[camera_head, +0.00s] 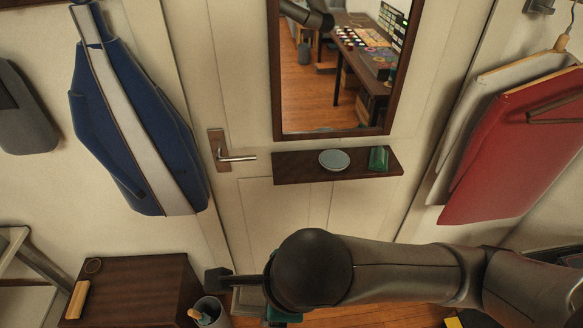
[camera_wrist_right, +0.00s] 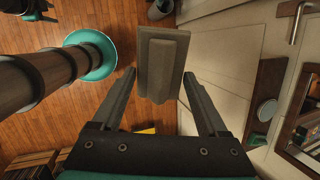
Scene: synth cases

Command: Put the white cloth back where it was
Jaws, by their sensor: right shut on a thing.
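A white cloth (camera_head: 466,130) hangs at the right of the head view, partly hidden behind a red cloth (camera_head: 510,150). A white strip (camera_head: 130,110) also hangs over the blue garment (camera_head: 95,115) at the left; I cannot tell which white piece the task means. My right gripper (camera_wrist_right: 159,73) is shut on a grey block-like thing (camera_wrist_right: 158,62), held at the fingertips. In the head view this gripper (camera_head: 232,281) is low, in front of the door, away from both hanging white pieces. My left gripper is not in view.
A dark shelf (camera_head: 300,167) under the mirror (camera_head: 330,130) holds a round dish (camera_head: 334,160) and a green thing (camera_head: 379,158). A door handle (camera_head: 236,158) juts out. A brown cabinet (camera_head: 140,285) and a bin (camera_head: 211,310) stand lower left.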

